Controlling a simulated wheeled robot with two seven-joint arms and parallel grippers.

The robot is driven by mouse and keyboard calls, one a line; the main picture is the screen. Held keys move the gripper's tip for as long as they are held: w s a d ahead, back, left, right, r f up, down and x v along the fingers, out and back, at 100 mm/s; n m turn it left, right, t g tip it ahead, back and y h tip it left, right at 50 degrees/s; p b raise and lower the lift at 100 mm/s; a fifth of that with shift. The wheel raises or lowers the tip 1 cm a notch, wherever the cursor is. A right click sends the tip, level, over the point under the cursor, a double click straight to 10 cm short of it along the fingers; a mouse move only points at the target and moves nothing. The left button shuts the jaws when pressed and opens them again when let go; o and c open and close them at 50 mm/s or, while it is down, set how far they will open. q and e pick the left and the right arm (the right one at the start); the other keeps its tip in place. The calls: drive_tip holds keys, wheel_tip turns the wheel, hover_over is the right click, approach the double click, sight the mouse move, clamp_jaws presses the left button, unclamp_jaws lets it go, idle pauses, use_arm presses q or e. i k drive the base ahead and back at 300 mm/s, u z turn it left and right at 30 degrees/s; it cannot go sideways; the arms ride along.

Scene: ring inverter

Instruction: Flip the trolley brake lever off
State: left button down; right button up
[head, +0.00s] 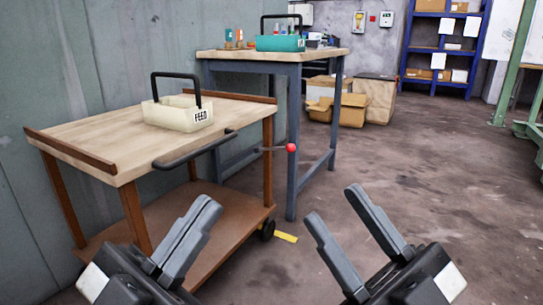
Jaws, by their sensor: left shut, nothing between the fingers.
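The trolley (85,150) has a pale wooden top, a brown frame and a lower shelf, and stands at the left. A thin dark lever with a red ball knob (291,148) sticks out sideways to the right from its near right post. A yellow piece (285,237) lies low beside the trolley's black wheel (267,229); I cannot tell whether it is a pedal. My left gripper (208,206) is shut and empty, in front of the trolley's lower shelf. My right gripper (333,203) is open and empty, to the right of the trolley. Neither touches the lever.
A dark push handle (195,150) runs along the trolley's near edge. A white FEED tote (178,113) stands on top. Behind is a grey-legged workbench (292,125) with a teal tote (280,43). Cardboard boxes (352,109) stand further back. The floor at right is clear.

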sight(290, 148)
drive_tip(key=z, duration=0.75)
drive_tip(key=i, duration=1)
drive_tip(key=u, duration=0.7)
drive_tip(key=i, duration=0.95)
drive_tip(key=u, duration=0.25)
